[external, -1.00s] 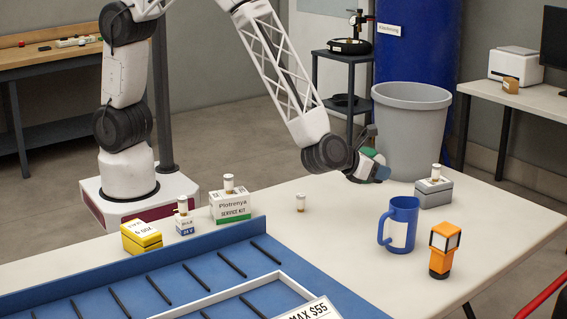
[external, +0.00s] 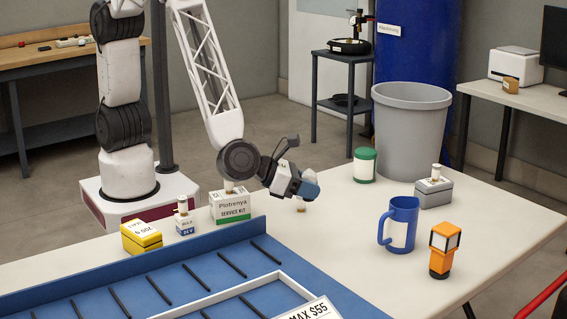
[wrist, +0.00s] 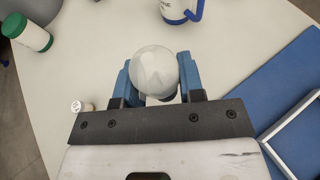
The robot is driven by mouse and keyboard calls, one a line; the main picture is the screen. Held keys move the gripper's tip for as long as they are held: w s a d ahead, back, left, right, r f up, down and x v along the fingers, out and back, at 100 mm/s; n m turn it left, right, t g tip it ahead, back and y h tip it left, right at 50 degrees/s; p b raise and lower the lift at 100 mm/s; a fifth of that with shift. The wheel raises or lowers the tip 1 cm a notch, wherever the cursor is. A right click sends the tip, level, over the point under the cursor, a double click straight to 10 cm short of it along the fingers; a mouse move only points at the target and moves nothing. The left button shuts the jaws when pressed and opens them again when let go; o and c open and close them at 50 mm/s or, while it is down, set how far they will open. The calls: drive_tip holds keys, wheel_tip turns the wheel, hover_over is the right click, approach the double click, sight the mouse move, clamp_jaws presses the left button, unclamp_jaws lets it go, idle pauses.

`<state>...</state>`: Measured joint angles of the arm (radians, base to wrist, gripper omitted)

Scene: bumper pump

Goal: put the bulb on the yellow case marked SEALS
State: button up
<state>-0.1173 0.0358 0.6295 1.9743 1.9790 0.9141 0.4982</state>
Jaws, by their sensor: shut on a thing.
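A pale, translucent round bulb (wrist: 157,70) sits between the blue fingers of my gripper (wrist: 157,88) in the wrist view. My gripper is shut on it, above the table. In the external view my gripper (external: 307,188) hangs over the middle of the table, right of the white service kit box; I cannot make out the bulb there. The yellow case (external: 142,237) stands at the left, behind the blue tray's edge, with a white label on top too small to read surely. The case is not visible in the wrist view.
A small white-capped vial (wrist: 82,106) stands near my gripper. The service kit box (external: 231,207) and a smaller box (external: 184,226), both topped by vials, stand between gripper and case. A green-lidded jar (external: 364,167), blue mug (external: 400,225) and orange lamp (external: 441,263) stand right.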

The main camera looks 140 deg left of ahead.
drive_tip(key=s+d+r+m+t+h, duration=0.1)
drive_tip(key=s+d+m+t, duration=0.15)
drive_tip(key=d, duration=0.75)
drive_tip(key=s+d+r+m+t+h, duration=0.1)
drive_tip(key=s+d, duration=0.3)
drive_tip(key=d, duration=0.6)
drive_tip(key=m+t+h, duration=0.2)
drive_tip(key=m+h, duration=0.2)
hover_over(140, 228)
drive_tip(key=shift+w+r, duration=0.1)
drive_tip(key=shift+r, duration=0.05)
drive_tip(key=shift+f, duration=2.25)
drive_tip(key=shift+f, duration=1.75)
drive_tip(key=shift+f, duration=0.15)
